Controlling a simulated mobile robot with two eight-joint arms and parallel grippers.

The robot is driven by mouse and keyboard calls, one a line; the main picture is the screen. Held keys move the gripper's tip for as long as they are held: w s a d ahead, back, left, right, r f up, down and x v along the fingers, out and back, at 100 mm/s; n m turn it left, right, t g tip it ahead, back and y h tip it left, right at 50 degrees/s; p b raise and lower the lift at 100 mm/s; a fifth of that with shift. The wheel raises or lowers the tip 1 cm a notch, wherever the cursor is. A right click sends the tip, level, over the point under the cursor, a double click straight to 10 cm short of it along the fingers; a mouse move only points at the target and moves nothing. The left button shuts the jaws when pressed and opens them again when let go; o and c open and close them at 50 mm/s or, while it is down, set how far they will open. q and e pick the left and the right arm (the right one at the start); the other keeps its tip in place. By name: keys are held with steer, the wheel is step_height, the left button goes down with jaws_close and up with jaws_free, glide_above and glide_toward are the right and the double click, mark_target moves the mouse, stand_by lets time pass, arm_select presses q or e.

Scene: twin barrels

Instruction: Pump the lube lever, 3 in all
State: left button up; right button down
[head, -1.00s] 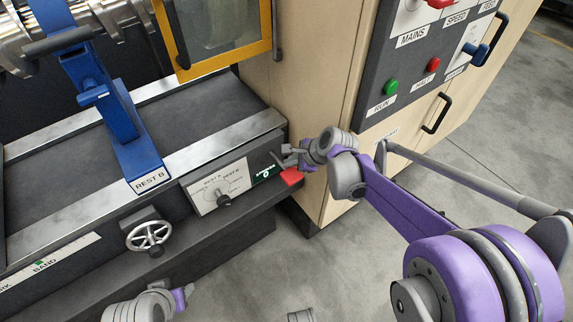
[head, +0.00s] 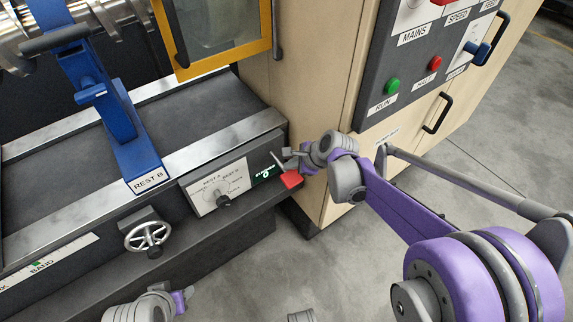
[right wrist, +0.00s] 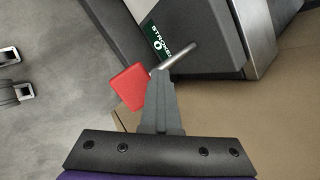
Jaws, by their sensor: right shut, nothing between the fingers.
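The lube lever is a thin metal rod (right wrist: 181,57) with a red paddle (head: 291,180) at its end, on the end face of the machine bed. The paddle also shows in the right wrist view (right wrist: 127,88). My right gripper (head: 287,152) is shut and empty, just above the paddle in the head view. In the right wrist view its fingertips (right wrist: 161,73) overlap the rod beside the paddle; I cannot tell whether they touch. A green strokes counter (head: 266,173) reads 0. Part of my left arm with its gripper (head: 187,293) shows at the bottom; its finger state is unclear.
A dial plate (head: 220,187) with a black knob and a handwheel (head: 147,236) sit left of the lever. A beige cabinet (head: 312,80) stands close behind my right gripper. A dark ledge (head: 215,232) runs below. Grey floor is open to the right.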

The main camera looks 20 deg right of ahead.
stand_by(0.6)
steer(key=shift+w+a+r+p, duration=0.1)
steer(key=shift+w+r+p, duration=0.05)
steer(key=shift+r+p, duration=0.65)
steer(key=shift+w+r+p, duration=0.1)
steer(key=shift+r+p, duration=0.4)
steer(key=shift+r, duration=0.55)
steer(key=r+p, duration=0.2)
steer(key=r, duration=0.1)
steer(key=r+p, duration=0.1)
steer(key=r, duration=0.1)
steer(key=shift+w+a+p, duration=0.1)
steer(key=shift+w+p, duration=0.2)
steer(key=shift+w, duration=0.05)
